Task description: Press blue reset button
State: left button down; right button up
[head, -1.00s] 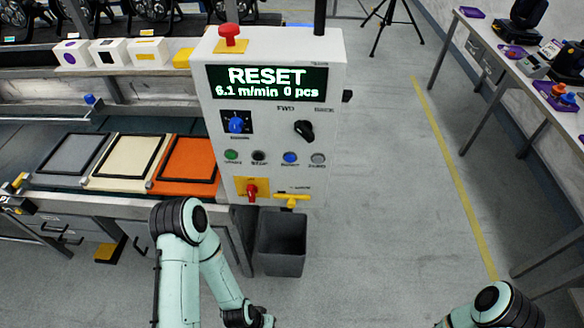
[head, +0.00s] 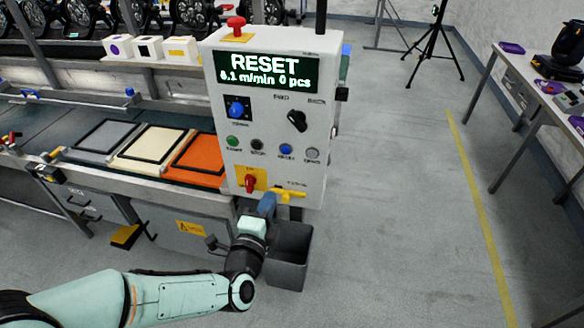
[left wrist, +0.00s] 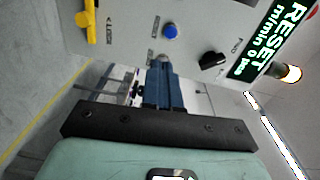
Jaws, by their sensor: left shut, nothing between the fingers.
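The blue reset button (head: 285,150) sits in the lower button row of the white control panel (head: 318,120), between a black button and a grey button (head: 312,153). Its label is too small to read surely. My left gripper (head: 267,203) is shut and empty, below the button by the panel's lower edge. In the left wrist view the blue button (left wrist: 170,32) is fully visible above the blue fingertips (left wrist: 160,66), which appear close to the grey button. A gap shows between fingertips and blue button; depth is unclear. My right gripper is out of view.
The display (head: 265,72) reads RESET. A blue knob (head: 236,109), black selector (head: 297,120), green button (head: 233,141), red switch (head: 250,183) and yellow lever (head: 283,195) are nearby.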

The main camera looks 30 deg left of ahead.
aim_at(285, 151)
pick_arm(q)
jog(key=shift+s+a+r, duration=0.1)
jog(key=shift+s+r, duration=0.1)
jog(key=shift+r, duration=0.5)
jog(key=shift+w, duration=0.1)
jog(key=x, duration=0.7)
jog(key=p+x, duration=0.1)
jog(key=x, duration=0.5)
jog(key=shift+w+a+r, duration=0.15)
jog(key=shift+w+r, duration=0.05)
jog(key=shift+w, duration=0.15)
jog(key=shift+w, duration=0.1)
